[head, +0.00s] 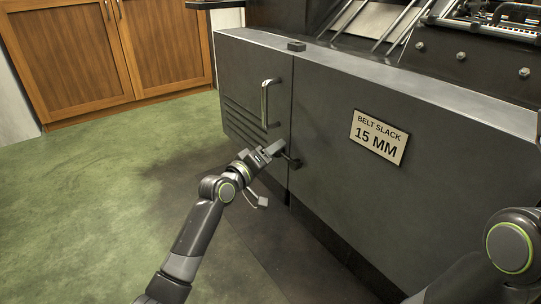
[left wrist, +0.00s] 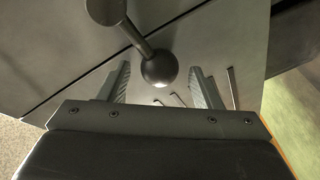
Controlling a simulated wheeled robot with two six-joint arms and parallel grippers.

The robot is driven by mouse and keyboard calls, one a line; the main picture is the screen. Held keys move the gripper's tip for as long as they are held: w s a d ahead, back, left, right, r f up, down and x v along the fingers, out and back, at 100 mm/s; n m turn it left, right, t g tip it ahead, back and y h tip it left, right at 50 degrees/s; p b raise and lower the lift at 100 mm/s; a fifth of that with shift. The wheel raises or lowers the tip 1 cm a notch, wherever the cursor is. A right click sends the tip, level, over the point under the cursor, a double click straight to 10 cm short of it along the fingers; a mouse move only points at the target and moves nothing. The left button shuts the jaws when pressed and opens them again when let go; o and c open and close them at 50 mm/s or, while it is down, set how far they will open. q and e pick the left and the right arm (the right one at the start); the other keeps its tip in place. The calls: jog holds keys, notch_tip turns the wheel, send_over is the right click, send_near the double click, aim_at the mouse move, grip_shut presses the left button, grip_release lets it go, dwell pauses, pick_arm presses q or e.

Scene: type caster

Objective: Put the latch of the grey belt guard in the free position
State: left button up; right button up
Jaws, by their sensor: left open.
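The grey belt guard (head: 240,75) is the left panel of the machine's front, with a bar handle (head: 265,102) and louvre slots. Its latch (head: 295,163) is a small dark lever low at the panel seam. In the left wrist view the latch shows a round pivot boss, a thin arm crossing the seam and a ball knob (left wrist: 160,69). My left gripper (head: 275,150) is at the latch, partly covering it in the head view. In the left wrist view its jaws (left wrist: 160,84) are open, one on each side of the knob, with gaps showing. My right gripper is out of view.
A fixed grey panel with a "BELT SLACK 15 MM" sign (head: 378,137) is right of the seam. A small dark block (head: 296,46) sits on the top ledge. Wooden cabinets (head: 70,50) stand at the back left. The green floor (head: 90,200) is clear.

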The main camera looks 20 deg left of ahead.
pick_arm(q)
grip_shut()
dwell(0.3)
